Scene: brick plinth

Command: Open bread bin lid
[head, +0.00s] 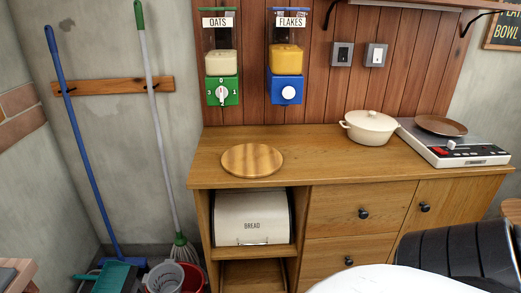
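The bread bin (252,218) sits in the open upper compartment on the left side of the wooden cabinet. A thin metal handle (252,243) runs along the lid's bottom edge. Neither of my grippers shows in the head view.
The cabinet top (310,150) holds a round wooden board (252,160), a cream pot (369,128) and a hotplate with a pan (440,125). A black chair (455,250) and a white round surface (390,281) stand at the front right. Buckets (166,277) and brooms are at left.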

